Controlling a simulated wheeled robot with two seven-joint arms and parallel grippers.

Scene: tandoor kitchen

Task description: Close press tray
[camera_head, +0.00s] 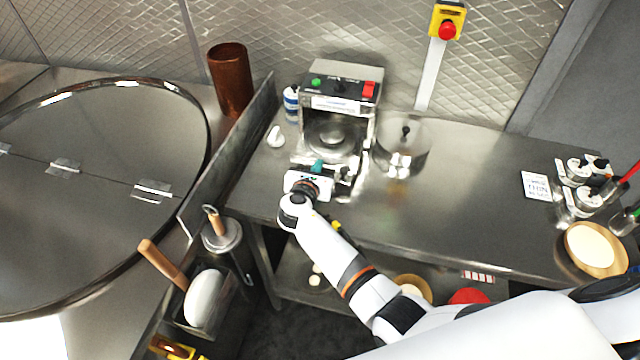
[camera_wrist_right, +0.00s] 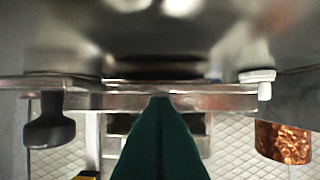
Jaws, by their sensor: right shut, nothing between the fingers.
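The press (camera_head: 340,105) is a steel box with an open front, a green and a red button on top, standing at the back of the steel counter. Its round plate (camera_head: 331,136) shows inside. My right gripper (camera_head: 317,166) is at the front of the press, with its teal fingers shut and empty. In the right wrist view the teal fingers (camera_wrist_right: 160,112) point at the metal front edge of the press tray (camera_wrist_right: 215,101), at or very close to it; I cannot tell whether they touch. The gripper hides part of the tray in the head view. My left gripper is out of view.
A lidded steel pot (camera_head: 402,150) stands right of the press. A bottle (camera_head: 291,104) and a small white object (camera_head: 275,137) stand left, beside an upright metal divider (camera_head: 235,150). A copper cylinder (camera_head: 230,80) stands beyond it. The counter's middle right is clear.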

